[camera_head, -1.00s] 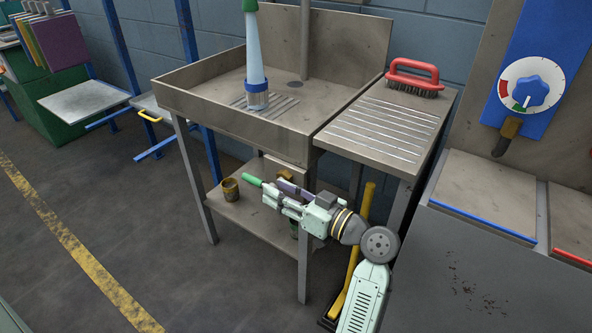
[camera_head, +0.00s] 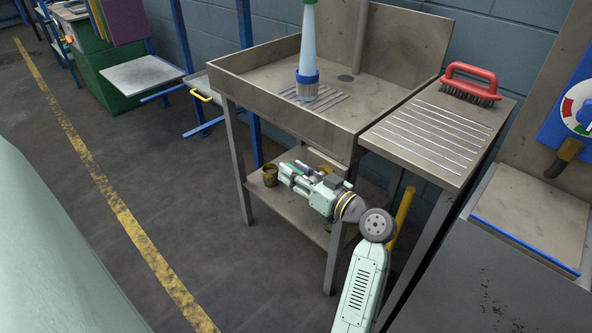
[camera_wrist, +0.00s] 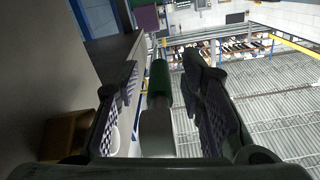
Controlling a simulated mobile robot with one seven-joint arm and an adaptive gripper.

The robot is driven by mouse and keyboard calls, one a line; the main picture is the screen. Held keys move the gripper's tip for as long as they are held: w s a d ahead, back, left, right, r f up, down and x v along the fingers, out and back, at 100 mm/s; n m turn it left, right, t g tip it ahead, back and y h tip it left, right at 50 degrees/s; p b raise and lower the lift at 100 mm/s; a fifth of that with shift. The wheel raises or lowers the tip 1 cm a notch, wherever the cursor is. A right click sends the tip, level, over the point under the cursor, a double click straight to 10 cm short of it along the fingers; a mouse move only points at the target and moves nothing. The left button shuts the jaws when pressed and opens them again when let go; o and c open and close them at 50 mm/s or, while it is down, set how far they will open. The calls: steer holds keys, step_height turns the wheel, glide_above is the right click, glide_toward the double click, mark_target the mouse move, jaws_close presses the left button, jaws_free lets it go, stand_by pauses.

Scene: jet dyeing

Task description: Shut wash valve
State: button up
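The gripper is open. In the head view my gripper (camera_head: 287,172) is under the front of the steel sink (camera_head: 290,118), above the lower shelf. A brass fitting (camera_head: 323,170) shows partly behind it. The rest of the valve is hidden by my gripper.
The sink's legs and a yellow handle (camera_head: 402,212) are near my arm. A red brush (camera_head: 470,83) lies on the drainboard (camera_head: 430,135). The floor to the left is clear.

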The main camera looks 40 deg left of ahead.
steer(key=shift+c, duration=0.4)
jaws_close()
stand_by(0.5)
